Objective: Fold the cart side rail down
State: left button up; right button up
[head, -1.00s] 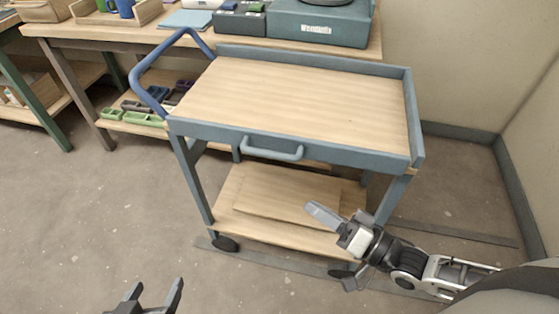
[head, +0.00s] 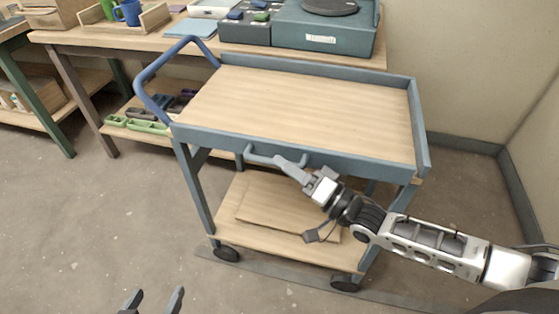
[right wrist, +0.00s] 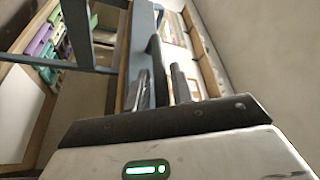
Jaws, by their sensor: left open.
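The cart has a pale wooden top (head: 300,105) framed by blue-grey rails. Its near side rail (head: 360,162) stands up along the top's edge, with a blue-grey bar handle (head: 262,157) on its outer face. My right gripper (head: 288,166) has its fingertips at the right part of this handle. In the right wrist view the two fingers (right wrist: 163,88) are a small gap apart, with a dark strip between them. Whether they grip the handle is unclear. My left gripper (head: 157,299) is open and empty over the floor, low at the picture's bottom edge.
The cart has a blue push handle (head: 146,72) at its left and a lower shelf (head: 285,244) holding a flat wooden board. A workbench with a teal box (head: 325,38) and a blue mug (head: 127,12) stands behind. The floor to the left is clear.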

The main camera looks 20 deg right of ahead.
jog(key=shift+x, duration=1)
pick_arm(q)
jog(key=shift+r, duration=0.15)
pick_arm(e)
grip_shut()
jog(key=shift+f, duration=0.1)
